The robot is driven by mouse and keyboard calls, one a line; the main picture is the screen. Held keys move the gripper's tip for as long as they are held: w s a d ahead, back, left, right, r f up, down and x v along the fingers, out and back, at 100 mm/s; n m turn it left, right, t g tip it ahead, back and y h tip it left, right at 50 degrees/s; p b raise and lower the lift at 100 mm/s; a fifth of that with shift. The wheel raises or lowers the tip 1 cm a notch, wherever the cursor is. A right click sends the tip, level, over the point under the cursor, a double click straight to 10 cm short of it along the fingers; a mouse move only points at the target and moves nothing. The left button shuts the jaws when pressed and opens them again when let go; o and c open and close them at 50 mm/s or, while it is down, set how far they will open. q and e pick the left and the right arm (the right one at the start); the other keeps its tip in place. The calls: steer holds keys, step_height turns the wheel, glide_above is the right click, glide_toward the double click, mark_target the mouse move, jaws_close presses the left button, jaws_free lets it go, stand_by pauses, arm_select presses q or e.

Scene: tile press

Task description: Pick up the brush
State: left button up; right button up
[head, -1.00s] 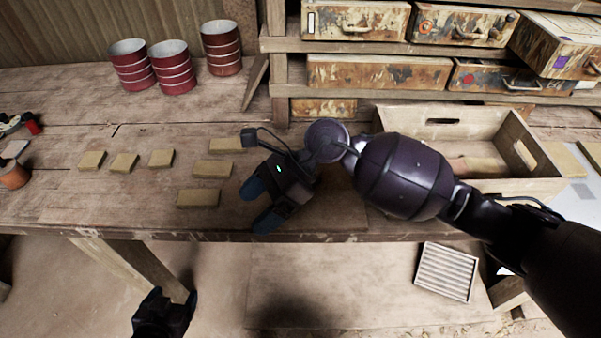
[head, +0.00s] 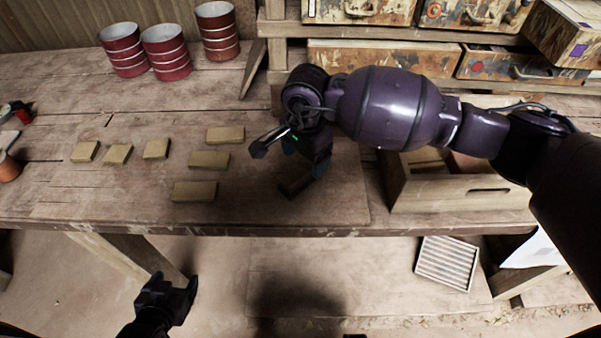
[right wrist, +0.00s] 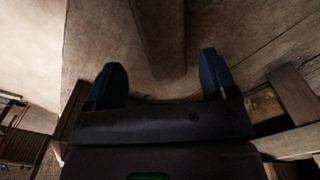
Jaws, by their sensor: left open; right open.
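A small dark brown wooden piece, which looks like the brush (head: 296,187), lies on the workbench just in front of my right gripper in the head view. In the right wrist view it shows as a long brown bar (right wrist: 160,40) reaching from the top edge down to between the fingertips. My right gripper (head: 304,162) is open and points down over the bench, with blue fingers on either side of that bar; no contact shows. In the right wrist view the open gripper (right wrist: 169,72) is empty. My left gripper (head: 175,283) is open and empty, low in front of the bench.
Several tan tiles (head: 209,160) lie on the workbench (head: 60,195) left of my right gripper. Red cans (head: 166,52) stand at the back left. A wooden crate (head: 460,196) stands to the right, partly under my right arm. Drawers (head: 384,58) line the back.

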mark_target(300, 169)
steer(key=f, duration=0.2)
steer(key=a+f, duration=0.1)
steer(key=f, duration=0.1)
steer(key=shift+s+f, duration=0.1)
steer(key=shift+f, duration=0.85)
steer(key=shift+c, duration=0.2)
steer(key=c, duration=1.1)
step_height(300, 169, up, 20)
